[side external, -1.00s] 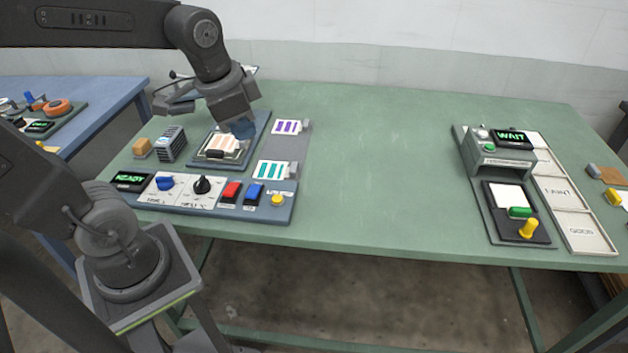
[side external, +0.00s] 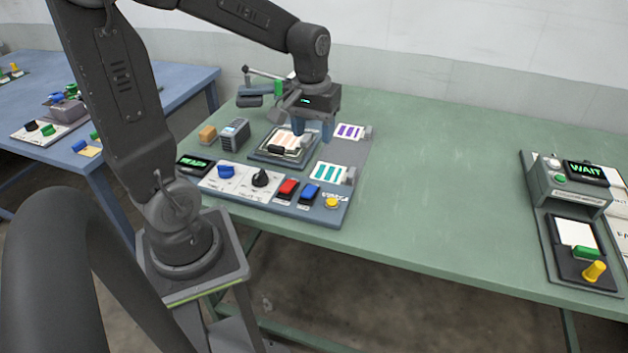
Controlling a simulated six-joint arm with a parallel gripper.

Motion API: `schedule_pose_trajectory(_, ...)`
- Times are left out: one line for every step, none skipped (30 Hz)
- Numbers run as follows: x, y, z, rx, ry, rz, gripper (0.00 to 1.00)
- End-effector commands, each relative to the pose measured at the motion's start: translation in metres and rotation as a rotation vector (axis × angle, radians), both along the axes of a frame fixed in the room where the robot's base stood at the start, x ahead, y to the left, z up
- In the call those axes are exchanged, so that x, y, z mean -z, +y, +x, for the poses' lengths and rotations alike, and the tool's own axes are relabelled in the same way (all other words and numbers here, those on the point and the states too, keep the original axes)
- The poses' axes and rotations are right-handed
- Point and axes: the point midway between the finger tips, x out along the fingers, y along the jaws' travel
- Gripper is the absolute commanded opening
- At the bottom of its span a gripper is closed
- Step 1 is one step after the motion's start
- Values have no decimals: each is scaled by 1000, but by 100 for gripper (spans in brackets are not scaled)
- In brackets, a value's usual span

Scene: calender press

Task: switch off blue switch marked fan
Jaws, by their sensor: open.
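The control panel (side external: 240,196) lies along the front edge of the green table. The small labels are too small to read, so I cannot tell which one says fan. The blue switch's on or off position is also unclear. My gripper (side external: 312,131) is open, fingers pointing down, above the back right of the small press plate, behind the switches. It appears empty and apart from the blue switch.
A blue knob (side external: 226,171) and a black knob (side external: 260,178) are left of the switches, beside a green-lit display (side external: 194,164). Striped cards (side external: 331,172) lie behind the panel. A press unit with a WAIT display (side external: 585,174) stands far right. The middle table is clear.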

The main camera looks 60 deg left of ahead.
Motion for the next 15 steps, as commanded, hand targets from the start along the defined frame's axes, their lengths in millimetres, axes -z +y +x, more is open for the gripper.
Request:
schedule_pose_trajectory(6, 8, 2, -33, 21, -10, 53)
schedule_pose_trajectory(8, 10, 3, -47, 29, -13, 53)
schedule_pose_trajectory(11, 13, 4, -63, 38, -17, 53)
schedule_pose_trajectory(12, 15, 4, -71, 42, -19, 53)
schedule_pose_trajectory(14, 16, 5, -76, 44, -20, 53)
schedule_pose_trajectory(16, 16, 5, -79, 46, -20, 53)
schedule_pose_trajectory(18, 16, 5, -80, 47, -21, 53)
schedule_pose_trajectory(21, 16, 5, -79, 48, -21, 53)
schedule_pose_trajectory(26, 16, 5, -79, 49, -22, 53)
schedule_pose_trajectory(29, 16, 5, -78, 47, -22, 53)
schedule_pose_trajectory(34, 16, 5, -78, 49, -22, 53)
schedule_pose_trajectory(42, 15, 4, -77, 50, -23, 53)
schedule_pose_trajectory(47, 15, 4, -77, 50, -23, 53)
schedule_pose_trajectory(53, 15, 4, -77, 50, -23, 53)
schedule_pose_trajectory(62, 15, 4, -76, 51, -24, 53)
